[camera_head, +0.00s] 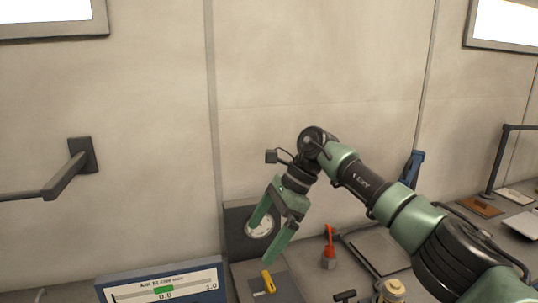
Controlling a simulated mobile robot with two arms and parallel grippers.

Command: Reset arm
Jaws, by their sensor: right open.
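My right arm comes in from the lower right and bends down at its wrist. My right gripper (271,228) is open and empty. It hangs in front of a dark box with a round white dial (263,226), and its fingers partly cover the dial. The fingertips point down and to the left, above a yellow-handled tool (268,281) on a grey board. I cannot tell how far apart the gripper and the dial are. My left gripper is not in view.
A sign with a green marker on a scale (165,288) stands at the bottom left. A red-topped item (329,246) stands right of the gripper. A wall bracket (75,168) juts out at left. Flat items, including a brown board (478,206), lie at right.

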